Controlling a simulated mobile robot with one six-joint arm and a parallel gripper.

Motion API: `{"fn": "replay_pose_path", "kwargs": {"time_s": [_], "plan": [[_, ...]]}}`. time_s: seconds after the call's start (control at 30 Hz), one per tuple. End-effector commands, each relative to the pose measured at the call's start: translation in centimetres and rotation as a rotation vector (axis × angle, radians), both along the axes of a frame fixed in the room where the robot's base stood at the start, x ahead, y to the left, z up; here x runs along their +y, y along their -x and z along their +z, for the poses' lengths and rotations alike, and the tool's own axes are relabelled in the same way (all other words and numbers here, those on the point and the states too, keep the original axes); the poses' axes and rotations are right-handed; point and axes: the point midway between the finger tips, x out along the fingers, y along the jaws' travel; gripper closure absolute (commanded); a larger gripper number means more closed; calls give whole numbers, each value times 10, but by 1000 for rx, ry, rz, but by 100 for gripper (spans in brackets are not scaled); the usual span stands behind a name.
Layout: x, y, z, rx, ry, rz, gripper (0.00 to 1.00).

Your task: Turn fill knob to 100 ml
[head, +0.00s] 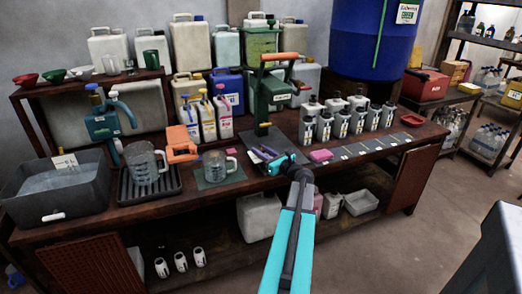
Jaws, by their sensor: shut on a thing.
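My gripper (268,154) is low over the bench, at the front of the green dispenser (263,95) with the orange lever. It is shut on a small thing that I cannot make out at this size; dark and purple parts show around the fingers. No fill knob or 100 ml mark is readable here. A teal pump (102,124) with a curved spout stands at the left, behind a clear jug (146,166) on a black drip tray (128,192). A second clear jug (214,168) stands on a dark green mat (208,183), left of my gripper.
An orange device (181,144) stands between the jugs. A grey water tub (70,207) is at the left end. A blue barrel (370,55) stands behind. The floor at the right is partly clear.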

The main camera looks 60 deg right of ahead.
Motion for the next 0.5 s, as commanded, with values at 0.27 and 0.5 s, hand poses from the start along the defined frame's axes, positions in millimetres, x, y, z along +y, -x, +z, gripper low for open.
{"fn": "replay_pose_path", "kwargs": {"time_s": [0.27, 0.5], "plan": [[-4, 0, 1, 1, 0, 162, 96], [-5, 0, 1, 1, 0, 297, 96]]}}
